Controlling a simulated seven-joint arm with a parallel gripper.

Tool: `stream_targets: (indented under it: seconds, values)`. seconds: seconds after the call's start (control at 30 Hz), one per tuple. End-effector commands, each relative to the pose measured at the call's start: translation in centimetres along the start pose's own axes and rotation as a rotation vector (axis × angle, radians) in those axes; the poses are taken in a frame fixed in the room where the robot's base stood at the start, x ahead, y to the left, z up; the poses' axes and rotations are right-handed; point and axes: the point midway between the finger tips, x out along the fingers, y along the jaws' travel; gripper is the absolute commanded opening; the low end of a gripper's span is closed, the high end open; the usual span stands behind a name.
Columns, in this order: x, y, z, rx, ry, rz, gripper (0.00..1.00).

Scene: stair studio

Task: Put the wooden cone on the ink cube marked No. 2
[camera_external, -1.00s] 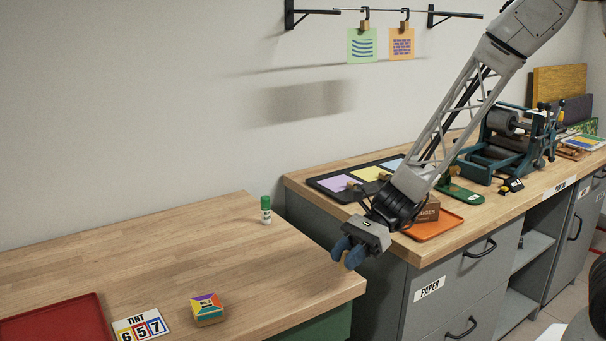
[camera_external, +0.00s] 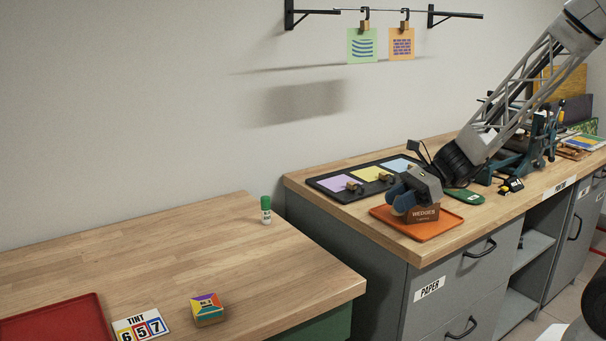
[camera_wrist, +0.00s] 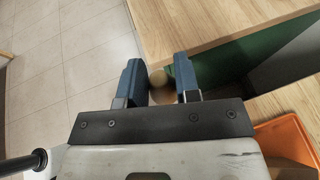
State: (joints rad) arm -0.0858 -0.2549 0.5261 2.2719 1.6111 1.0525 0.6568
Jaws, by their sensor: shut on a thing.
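My gripper (camera_external: 404,203) is over the front left of the orange tray, in front of the brown box. In the wrist view its two blue fingers (camera_wrist: 160,85) are shut on a rounded tan wooden piece (camera_wrist: 158,79); only its rounded end shows, and I take it to be the wooden cone. In the external view the fingers hide it. The ink cube (camera_external: 207,310) sits on the left bench near its front edge, a small block with a multicoloured top. Its label is too small to read surely. Nothing stands on its top.
A TINT 657 card (camera_external: 140,326) and a red tray (camera_external: 58,325) lie left of the cube. A green-capped bottle (camera_external: 266,211) stands at the left bench's back. The orange tray (camera_external: 440,229) holds the brown WEDGES box (camera_external: 424,216). A gap separates the benches.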

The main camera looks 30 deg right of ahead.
Motion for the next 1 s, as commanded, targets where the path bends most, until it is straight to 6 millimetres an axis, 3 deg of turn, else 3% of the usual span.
stream_targets:
  seconds: [0.47,1.0]
  values:
    - [-8.8,-0.6,-0.3,0.076,0.0,-0.185,0.08]
    - [-17.3,0.7,-1.2,0.161,-0.004,-0.391,0.08]
